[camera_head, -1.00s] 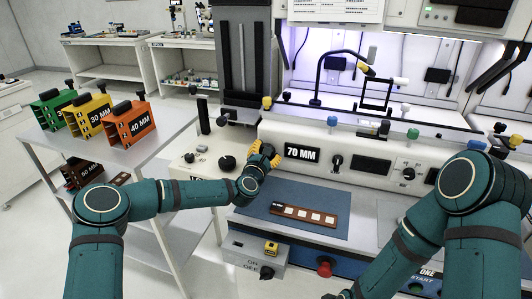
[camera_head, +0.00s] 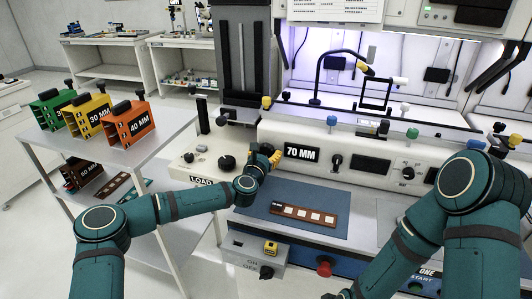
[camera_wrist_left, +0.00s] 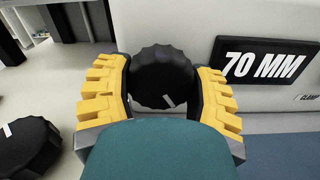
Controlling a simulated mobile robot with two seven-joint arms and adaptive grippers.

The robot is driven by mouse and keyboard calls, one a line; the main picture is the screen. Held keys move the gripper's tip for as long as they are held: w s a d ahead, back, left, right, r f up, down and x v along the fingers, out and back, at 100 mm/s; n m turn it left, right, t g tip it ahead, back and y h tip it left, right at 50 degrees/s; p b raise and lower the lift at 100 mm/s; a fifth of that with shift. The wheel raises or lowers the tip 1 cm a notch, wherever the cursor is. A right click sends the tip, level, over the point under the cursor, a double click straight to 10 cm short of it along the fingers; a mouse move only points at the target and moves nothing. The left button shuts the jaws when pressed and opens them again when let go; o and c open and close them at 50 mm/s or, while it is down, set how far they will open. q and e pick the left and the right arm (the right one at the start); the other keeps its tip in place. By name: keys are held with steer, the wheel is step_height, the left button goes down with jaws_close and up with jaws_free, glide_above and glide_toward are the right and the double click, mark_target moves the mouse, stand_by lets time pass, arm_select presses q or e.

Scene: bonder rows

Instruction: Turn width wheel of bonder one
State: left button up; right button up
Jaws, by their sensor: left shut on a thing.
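The width wheel (camera_wrist_left: 160,72) is a black scalloped knob with a white tick, on the front of bonder one (camera_head: 345,143), left of its 70 MM display (camera_head: 301,152). The display also shows in the left wrist view (camera_wrist_left: 265,65). My left gripper (camera_head: 266,157) is at the wheel, and its yellow-padded fingers are shut on the wheel's two sides. In the head view the gripper hides most of the wheel. My right arm reaches down to the bottom edge, where only a dark part of its end shows.
A black knob (camera_head: 227,163) sits left of the wheel. Below are a blue mat (camera_head: 250,226) with a brown strip (camera_head: 303,215), and a grey switch box (camera_head: 240,249). Green, yellow and orange magazines stand on a table (camera_head: 165,140) at the left.

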arm_select(q)
steer(key=o, duration=1.2)
steer(key=v, duration=1.2)
